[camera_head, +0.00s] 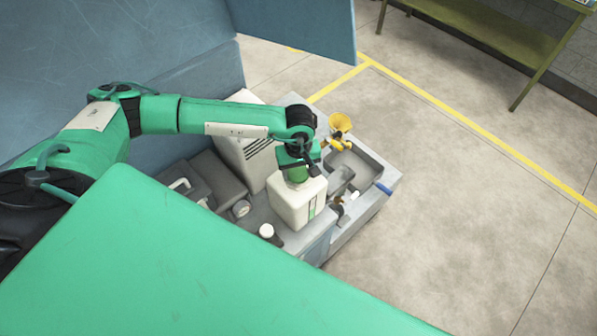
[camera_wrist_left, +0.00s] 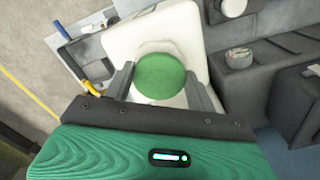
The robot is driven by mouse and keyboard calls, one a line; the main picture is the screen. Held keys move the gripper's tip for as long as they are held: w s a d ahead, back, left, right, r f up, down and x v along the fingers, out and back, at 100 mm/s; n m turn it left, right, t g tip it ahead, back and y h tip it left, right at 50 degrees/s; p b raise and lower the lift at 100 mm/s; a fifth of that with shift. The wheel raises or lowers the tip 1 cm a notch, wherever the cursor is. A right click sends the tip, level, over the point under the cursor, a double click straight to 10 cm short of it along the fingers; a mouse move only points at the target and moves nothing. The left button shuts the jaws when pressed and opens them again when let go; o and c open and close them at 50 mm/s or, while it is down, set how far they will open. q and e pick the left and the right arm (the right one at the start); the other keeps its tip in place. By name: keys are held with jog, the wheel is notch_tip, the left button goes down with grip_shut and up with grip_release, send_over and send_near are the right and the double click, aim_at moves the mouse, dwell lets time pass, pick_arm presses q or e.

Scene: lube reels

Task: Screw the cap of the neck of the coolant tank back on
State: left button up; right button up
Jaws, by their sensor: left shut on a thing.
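The white coolant tank (camera_head: 290,208) stands on a grey unit in the head view, with a green level strip on its side. Its pale top also shows in the wrist view (camera_wrist_left: 196,28). The round green cap (camera_wrist_left: 161,76) sits over the tank's white neck (camera_wrist_left: 152,47). My left gripper (camera_wrist_left: 159,84) points down from above with one finger on each side of the cap, shut on it. In the head view the left gripper (camera_head: 299,171) is right over the tank top. Whether the threads are engaged is hidden. My right gripper is not in view.
A yellow funnel (camera_head: 340,122) and a grey basin (camera_head: 362,168) are right of the tank. A white-capped bottle (camera_head: 267,231) stands in front of it. Dark grey cans (camera_head: 217,176) and a white vented box (camera_head: 247,150) are left and behind. The floor right is clear.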

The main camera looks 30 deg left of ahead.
pick_arm(q)
jog(key=m+b, duration=0.2)
jog(key=m, duration=0.1)
jog(key=shift+a+f, duration=0.1)
jog(key=shift+f, duration=0.1)
jog(key=shift+r+m+b, duration=0.2)
jog(key=shift+m+b, duration=0.1)
jog(key=shift+m, duration=0.1)
jog(key=shift+f+m+b, duration=0.25)
jog(key=shift+m+b, duration=0.55)
jog(key=shift+b, duration=0.15)
jog(key=m+b, duration=0.2)
jog(key=shift+a+m, duration=0.1)
jog(key=shift+m, duration=0.3)
jog(key=shift+r+m+b, duration=0.2)
jog(key=shift+m+b, duration=0.15)
jog(key=shift+m, duration=0.05)
